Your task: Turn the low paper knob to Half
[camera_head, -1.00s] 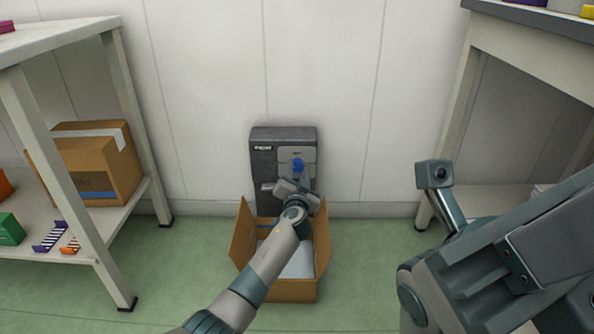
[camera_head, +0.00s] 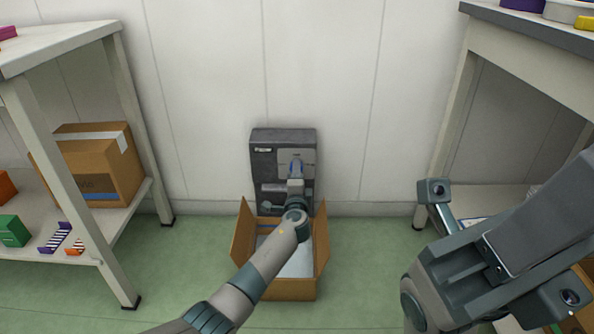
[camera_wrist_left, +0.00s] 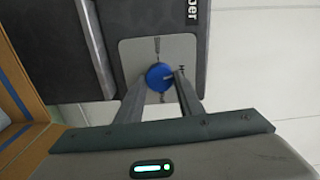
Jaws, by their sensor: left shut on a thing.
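The blue knob (camera_wrist_left: 157,75) sits on a light grey plate (camera_wrist_left: 128,48) of the dark grey wall unit (camera_head: 263,165). My left gripper (camera_head: 296,172) reaches the unit and covers most of the knob in the head view. In the left wrist view the fingers of this gripper (camera_wrist_left: 158,88) are shut on the knob, one on each side. A small dark mark shows on the knob's right side there. Small marks on the plate are too small to read. Part of the word "paper" shows on the unit. My right arm is at the right; its fingertips are not in view.
An open cardboard box (camera_head: 289,289) with white contents stands on the floor below the unit, under my left forearm. A shelf rack (camera_head: 133,235) with a closed carton (camera_head: 98,165) is at the left. A table (camera_head: 528,50) stands at the right. Green floor beside the box is clear.

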